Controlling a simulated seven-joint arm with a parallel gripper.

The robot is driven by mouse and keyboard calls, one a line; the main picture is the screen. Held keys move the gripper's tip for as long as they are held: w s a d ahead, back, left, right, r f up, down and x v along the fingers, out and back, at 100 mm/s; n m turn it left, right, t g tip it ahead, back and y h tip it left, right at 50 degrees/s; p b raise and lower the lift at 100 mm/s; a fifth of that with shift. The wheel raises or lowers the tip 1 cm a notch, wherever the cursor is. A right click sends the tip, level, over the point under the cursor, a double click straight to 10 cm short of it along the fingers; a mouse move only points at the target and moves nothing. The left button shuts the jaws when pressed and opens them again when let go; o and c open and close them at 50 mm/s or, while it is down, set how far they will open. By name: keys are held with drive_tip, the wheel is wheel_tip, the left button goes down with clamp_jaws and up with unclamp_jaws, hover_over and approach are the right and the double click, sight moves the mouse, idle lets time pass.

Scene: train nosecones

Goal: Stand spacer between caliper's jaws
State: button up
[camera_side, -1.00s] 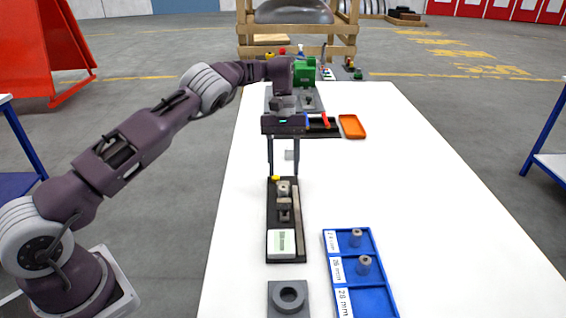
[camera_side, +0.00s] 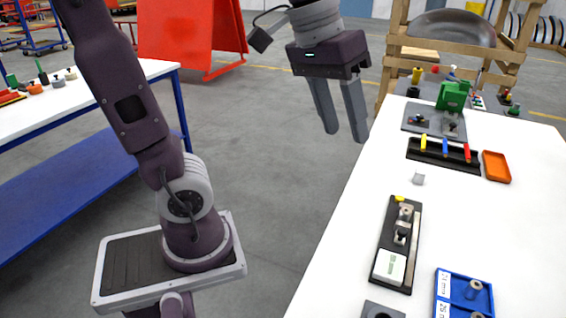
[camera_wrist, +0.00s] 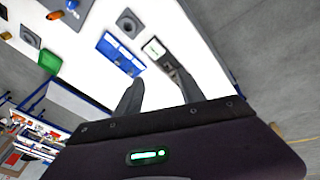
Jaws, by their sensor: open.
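The caliper (camera_side: 382,240) lies in a long black holder on the white table, with a green-and-white display at its near end. A small grey spacer (camera_side: 406,213) with a hole in its top stands upright at the caliper's far end, seemingly between the jaws; its contact with them is too small to tell. My gripper (camera_side: 345,137) is open and empty, raised beyond the table's left edge, well apart from the caliper. The wrist view shows the caliper's display (camera_wrist: 152,48) beyond my fingers; the jaws are hard to make out there.
A blue sorting tray (camera_side: 456,296) with labelled compartments and spacers (camera_side: 475,288) is at the near right, cut off by the frame. Farther back are a black rack (camera_side: 440,158) and an orange tray (camera_side: 497,167).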

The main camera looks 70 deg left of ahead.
drive_tip(key=s+f+m+t+y, duration=0.1)
drive_tip(key=s+f, duration=0.4)
drive_tip(key=s, duration=0.5)
drive_tip(key=shift+d+f+m+t+y, duration=0.3)
drive_tip(key=shift+m+t, duration=0.3)
drive_tip(key=shift+m, duration=0.5)
